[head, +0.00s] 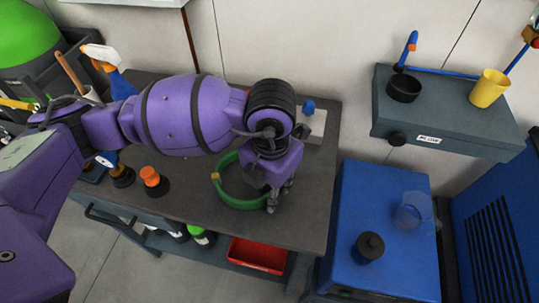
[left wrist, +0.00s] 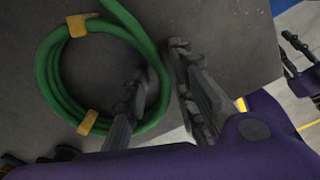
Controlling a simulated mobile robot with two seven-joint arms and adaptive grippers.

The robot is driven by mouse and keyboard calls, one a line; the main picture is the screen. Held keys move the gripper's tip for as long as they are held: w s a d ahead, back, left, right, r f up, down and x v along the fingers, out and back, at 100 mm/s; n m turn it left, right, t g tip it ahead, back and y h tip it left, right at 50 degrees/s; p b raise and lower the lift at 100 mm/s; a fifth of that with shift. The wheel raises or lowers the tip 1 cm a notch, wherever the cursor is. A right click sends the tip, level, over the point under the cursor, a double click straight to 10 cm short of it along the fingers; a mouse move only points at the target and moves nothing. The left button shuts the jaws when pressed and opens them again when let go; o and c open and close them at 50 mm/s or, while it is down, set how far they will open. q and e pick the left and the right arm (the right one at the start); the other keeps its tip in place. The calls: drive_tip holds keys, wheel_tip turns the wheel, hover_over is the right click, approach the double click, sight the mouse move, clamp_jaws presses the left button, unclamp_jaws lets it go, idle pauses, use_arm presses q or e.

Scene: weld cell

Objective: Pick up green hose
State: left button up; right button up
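The green hose (head: 221,187) lies as a coil on the dark worktop, with yellow bands on it. In the left wrist view the hose (left wrist: 47,75) fills the left half. My left gripper (head: 277,198) points down at the right side of the coil. In the left wrist view my left gripper (left wrist: 160,66) is open, one finger inside the coil and one outside, with the hose's right side between them. I cannot tell whether either finger touches the hose. My left wrist hides part of the coil in the head view.
An orange-topped item (head: 150,177) stands left of the coil on the worktop (head: 190,200). A spray bottle (head: 115,75) stands at the back left. A red bin (head: 257,255) sits below. A blue cabinet (head: 360,200) stands to the right. The worktop's front is clear.

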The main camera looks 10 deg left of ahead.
use_arm(q)
clamp_jaws()
drive_tip(key=shift+r, duration=0.1)
